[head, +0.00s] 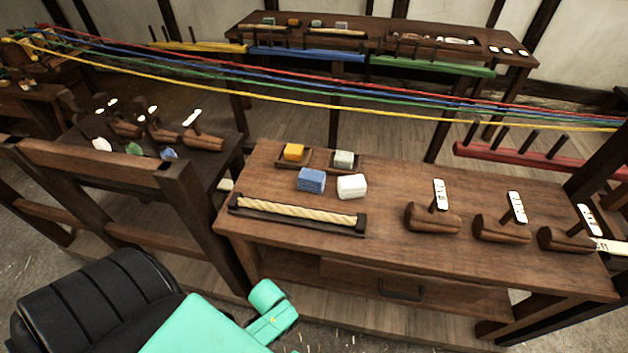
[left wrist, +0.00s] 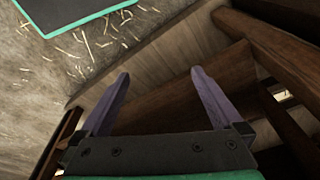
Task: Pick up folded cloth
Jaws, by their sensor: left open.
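A blue folded cloth (head: 311,180) lies on the wooden bench (head: 390,245), left of its middle. A white folded block (head: 352,187), which also looks like cloth, lies just to its right with a small gap. My left gripper (left wrist: 160,78) shows in the left wrist view with its two purple fingers spread and nothing between them. It points down past dark wooden beams toward the floor, and no cloth shows in that view. In the head view the gripper's fingers do not show. My right gripper is in neither view.
A rope piece (head: 300,212) in a dark holder lies in front. Labelled wooden tools (head: 433,217) stand to the right. Coloured ropes (head: 330,98) stretch beyond the bench. A wooden frame (head: 100,160) stands left.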

